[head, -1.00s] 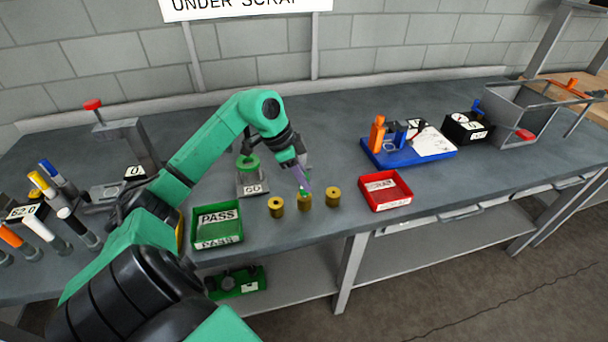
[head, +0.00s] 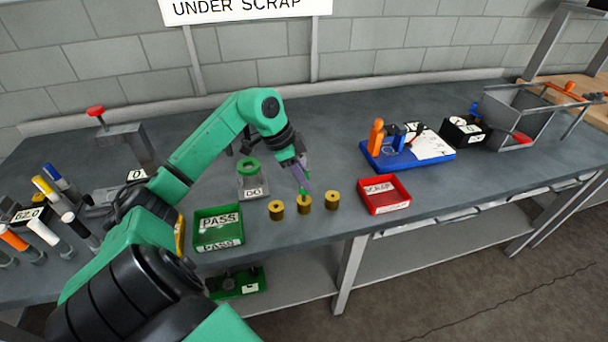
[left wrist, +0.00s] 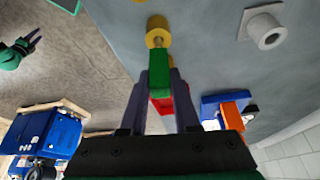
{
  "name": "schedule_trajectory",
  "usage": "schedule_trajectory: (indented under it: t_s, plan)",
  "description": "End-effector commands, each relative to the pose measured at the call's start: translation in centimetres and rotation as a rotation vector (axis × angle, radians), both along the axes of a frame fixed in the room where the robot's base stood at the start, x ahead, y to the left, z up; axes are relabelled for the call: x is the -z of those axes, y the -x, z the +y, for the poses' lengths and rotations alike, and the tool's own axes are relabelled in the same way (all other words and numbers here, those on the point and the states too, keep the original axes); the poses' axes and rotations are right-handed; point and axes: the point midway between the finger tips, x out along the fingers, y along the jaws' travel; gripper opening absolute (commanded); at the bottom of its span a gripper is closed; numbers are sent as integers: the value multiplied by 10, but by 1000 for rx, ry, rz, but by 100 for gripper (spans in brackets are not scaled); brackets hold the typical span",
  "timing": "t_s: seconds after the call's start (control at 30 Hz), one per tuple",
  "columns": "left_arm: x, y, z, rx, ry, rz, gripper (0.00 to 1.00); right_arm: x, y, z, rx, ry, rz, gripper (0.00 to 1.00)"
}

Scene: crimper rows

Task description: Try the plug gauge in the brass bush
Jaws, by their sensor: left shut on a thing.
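Three brass bushes stand in a row near the table's front edge: a left one (head: 276,210), a middle one (head: 304,205) and a right one (head: 332,200). My left gripper (head: 303,184) is shut on the green handle of the plug gauge (left wrist: 159,72), directly over the middle bush. In the left wrist view the gauge's tip end meets a brass bush (left wrist: 156,24). I cannot tell whether the tip is in the bore or just at its mouth.
A green PASS tray (head: 218,241) is left of the bushes, a red SCRAP tray (head: 384,208) right. A grey block with a green top (head: 253,191) stands behind. A blue board (head: 408,160), black box (head: 466,131) and grey bin (head: 515,112) are farther right.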

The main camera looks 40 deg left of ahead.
Motion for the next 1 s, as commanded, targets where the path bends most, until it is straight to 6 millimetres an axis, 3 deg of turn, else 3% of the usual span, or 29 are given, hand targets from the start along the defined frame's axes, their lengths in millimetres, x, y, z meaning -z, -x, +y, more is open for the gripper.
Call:
schedule_trajectory:
  t_s: [1.0]
  plan:
    - [-53,0,0,0,1,0,0,-47,0,-1,-1,1,0,50]
